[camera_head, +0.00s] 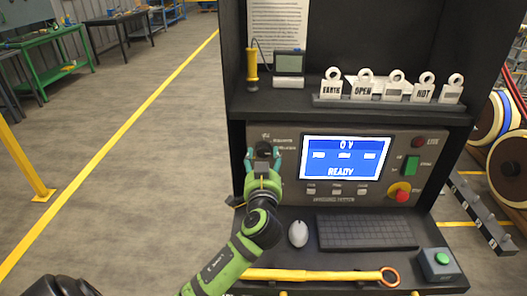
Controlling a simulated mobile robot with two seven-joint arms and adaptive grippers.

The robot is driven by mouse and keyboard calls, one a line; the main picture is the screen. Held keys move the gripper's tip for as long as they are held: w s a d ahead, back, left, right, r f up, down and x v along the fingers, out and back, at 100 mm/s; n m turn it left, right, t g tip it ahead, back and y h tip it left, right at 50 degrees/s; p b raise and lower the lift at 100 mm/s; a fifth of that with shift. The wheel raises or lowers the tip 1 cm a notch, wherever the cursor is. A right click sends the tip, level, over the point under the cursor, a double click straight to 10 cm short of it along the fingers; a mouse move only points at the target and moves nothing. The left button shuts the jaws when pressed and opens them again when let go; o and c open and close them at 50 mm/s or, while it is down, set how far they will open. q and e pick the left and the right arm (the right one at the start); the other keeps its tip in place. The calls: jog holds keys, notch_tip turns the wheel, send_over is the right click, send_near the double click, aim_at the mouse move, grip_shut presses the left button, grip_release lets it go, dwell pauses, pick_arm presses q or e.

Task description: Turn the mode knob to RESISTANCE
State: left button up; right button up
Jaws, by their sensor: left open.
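The mode knob (264,148) is a dark round knob at the left end of the grey control panel (436,150). Small white labels sit above it and to its right; they are too small to read for certain. My left gripper (264,156) is in front of the knob with its jaws open, one teal-tipped finger on each side of it. I cannot tell whether the fingers touch the knob. The gripper hides the knob's lower part, and its pointer direction is unclear. The panel screen (345,158) reads "0 V" and "READY".
A red-yellow emergency button (399,192) and green switch (411,166) are on the panel's right. Below lie a mouse (298,233), keyboard (366,232), yellow rod (318,275) and green-button box (438,263). Labelled tags (363,86) stand on the shelf above.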

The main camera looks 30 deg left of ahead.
pick_arm(q)
jog(key=shift+w+a, duration=0.4)
jog(key=shift+w, duration=0.2)
jog(key=shift+w+a+f, duration=0.15)
jog(key=shift+w+a, duration=0.05)
jog(key=shift+w, duration=0.15)
jog(key=c, duration=1.1)
jog(key=shift+c, duration=0.2)
pick_arm(e)
jog(key=shift+w+a+r, duration=0.3)
jog(key=shift+w+a, duration=0.35)
jog(key=shift+w, duration=0.05)
jog(key=shift+s+d+f, duration=0.1)
jog(key=shift+s+d, duration=0.15)
jog(key=shift+d, duration=0.15)
jog(key=shift+f, duration=0.1)
